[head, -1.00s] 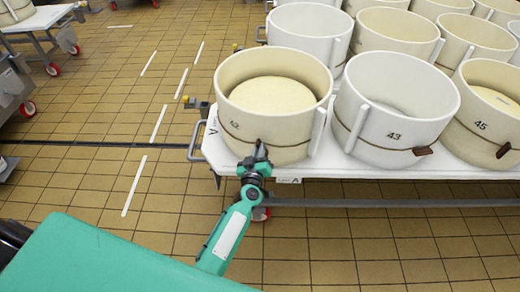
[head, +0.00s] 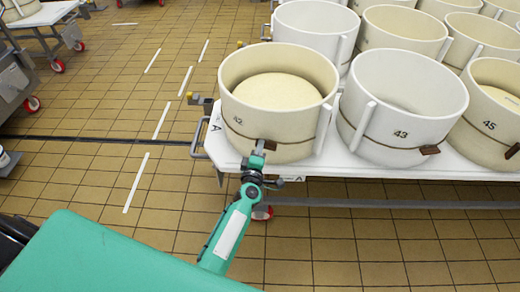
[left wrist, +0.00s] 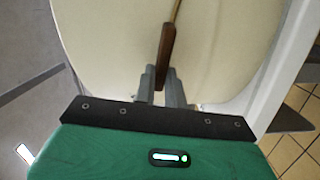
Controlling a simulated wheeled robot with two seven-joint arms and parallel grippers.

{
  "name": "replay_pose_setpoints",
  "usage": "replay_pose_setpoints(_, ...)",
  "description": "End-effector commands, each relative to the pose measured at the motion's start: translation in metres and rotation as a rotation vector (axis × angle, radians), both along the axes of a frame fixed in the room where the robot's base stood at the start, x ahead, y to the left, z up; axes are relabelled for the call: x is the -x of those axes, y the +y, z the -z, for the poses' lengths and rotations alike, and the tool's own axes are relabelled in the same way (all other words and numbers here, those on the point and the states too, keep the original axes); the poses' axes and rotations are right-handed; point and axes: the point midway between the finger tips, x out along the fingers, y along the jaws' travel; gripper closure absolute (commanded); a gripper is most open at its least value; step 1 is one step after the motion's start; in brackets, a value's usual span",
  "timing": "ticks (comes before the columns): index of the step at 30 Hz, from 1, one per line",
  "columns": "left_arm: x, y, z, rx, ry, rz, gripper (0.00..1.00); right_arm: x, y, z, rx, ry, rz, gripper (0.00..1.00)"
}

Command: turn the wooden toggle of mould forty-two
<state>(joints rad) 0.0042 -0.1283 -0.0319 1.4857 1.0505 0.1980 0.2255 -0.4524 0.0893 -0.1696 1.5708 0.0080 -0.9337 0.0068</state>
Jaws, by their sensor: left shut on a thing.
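Mould forty-two (head: 300,152) is a cream round tub at the table's front left corner, with a pale round cheese (head: 278,98) inside and its number on the front wall. A thin cord runs around it to a brown wooden toggle (head: 270,145) low on the front. My left gripper (head: 259,150) is at that toggle, partly covering it. In the left wrist view the toggle (left wrist: 166,55) stands upright between the two grey fingers of my left gripper (left wrist: 161,82), which are shut on it. The cord rises from its upper end. My right gripper is not in view.
White mould 43 (head: 385,145) stands close on the right, with its own toggle (head: 430,150); mould 45 (head: 480,140) is beyond it. The white table (head: 350,172) has a grey handle (head: 202,140) at its left end. The tiled floor at left is mostly clear.

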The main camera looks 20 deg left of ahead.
Motion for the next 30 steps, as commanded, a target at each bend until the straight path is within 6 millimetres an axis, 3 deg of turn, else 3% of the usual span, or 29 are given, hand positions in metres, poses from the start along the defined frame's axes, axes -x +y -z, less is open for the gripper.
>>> replay_pose_setpoints(12, 0.001, 0.000, 0.004, 0.169, -0.022, 0.000, 1.00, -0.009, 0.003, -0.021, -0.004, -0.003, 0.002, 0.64)
replay_pose_setpoints(28, 0.001, 0.000, 0.005, 0.188, -0.025, 0.000, 1.00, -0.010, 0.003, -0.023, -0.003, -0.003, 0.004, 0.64)
replay_pose_setpoints(29, 0.001, 0.000, 0.005, 0.188, -0.025, 0.000, 0.82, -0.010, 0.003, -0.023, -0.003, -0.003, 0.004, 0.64)
replay_pose_setpoints(30, 0.001, 0.000, 0.005, 0.188, -0.025, 0.000, 0.75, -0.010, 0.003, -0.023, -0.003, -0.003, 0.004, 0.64)
